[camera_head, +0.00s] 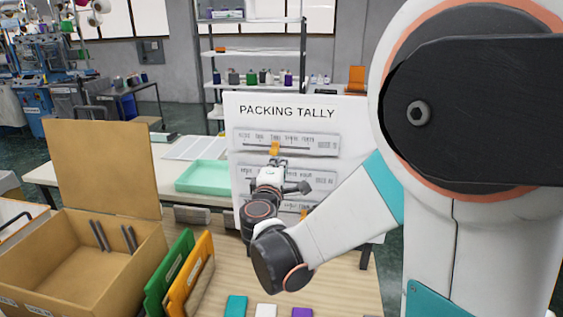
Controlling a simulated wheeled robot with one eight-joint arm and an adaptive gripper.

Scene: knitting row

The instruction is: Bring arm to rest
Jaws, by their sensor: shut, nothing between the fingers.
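My arm comes in from the right and reaches across in front of a white board headed PACKING TALLY (287,112). My gripper (279,163) is shut and empty, at the board's face just below an orange slider (275,148) on the top scale. I cannot tell whether the fingertips touch the slider or the board. The gripper and wrist hide part of the middle scale (320,177). Another orange marker (304,212) shows partly on the lower scale, behind my arm.
An open cardboard box (140,262) stands at the left. Green (168,275) and orange (190,280) folders stand beside it on the wooden table (340,285). Teal, white and purple pieces lie at the front edge. A mint tray (203,177) lies behind. Shelves stand farther back.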

